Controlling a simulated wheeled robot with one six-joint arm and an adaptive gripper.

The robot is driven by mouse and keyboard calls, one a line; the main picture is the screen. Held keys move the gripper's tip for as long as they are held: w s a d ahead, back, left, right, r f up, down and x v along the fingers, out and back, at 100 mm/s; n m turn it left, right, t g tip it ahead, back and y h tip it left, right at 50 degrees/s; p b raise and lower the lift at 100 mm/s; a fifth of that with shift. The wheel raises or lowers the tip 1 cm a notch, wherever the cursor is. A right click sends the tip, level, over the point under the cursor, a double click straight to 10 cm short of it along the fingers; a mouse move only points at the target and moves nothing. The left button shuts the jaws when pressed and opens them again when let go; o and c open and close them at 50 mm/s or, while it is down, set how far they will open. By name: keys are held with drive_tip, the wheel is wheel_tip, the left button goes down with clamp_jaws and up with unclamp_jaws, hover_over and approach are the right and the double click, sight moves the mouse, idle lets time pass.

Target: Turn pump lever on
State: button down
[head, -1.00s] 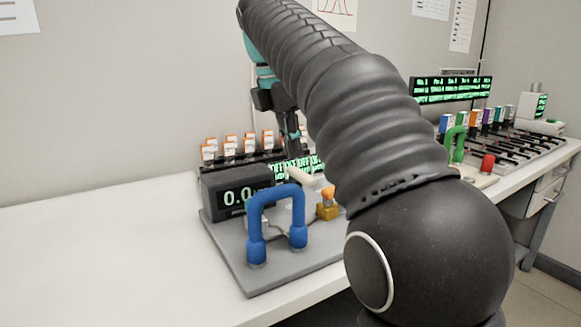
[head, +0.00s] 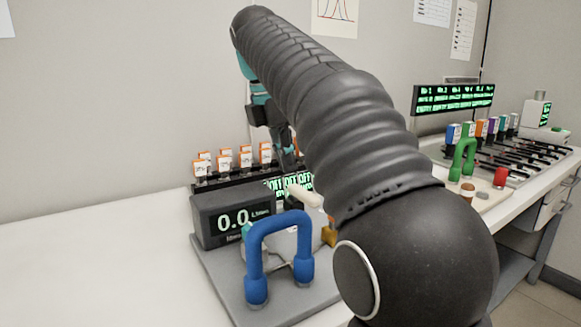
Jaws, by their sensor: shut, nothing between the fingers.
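The pump unit is a grey base plate (head: 215,275) with a dark display box (head: 215,217) reading 0.0 and a blue arch handle (head: 280,220) in front. A cream lever-like bar (head: 303,195) lies behind the handle, close to my arm; I cannot tell for certain whether it is the pump lever or which position it is in. My gripper (head: 288,162) is shut and empty, pointing down above and behind the bar, apparently apart from it. My arm hides the right part of the unit.
A rack of orange-topped white vials (head: 222,162) and a green-lit text display (head: 290,183) stand behind the unit. At right are a green arch (head: 463,158), a red knob (head: 500,177) and coloured bottles (head: 480,130). The left of the bench (head: 90,250) is clear.

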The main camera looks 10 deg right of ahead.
sight(295, 194)
drive_tip(key=b+x, duration=0.2)
drive_tip(key=x, duration=0.6)
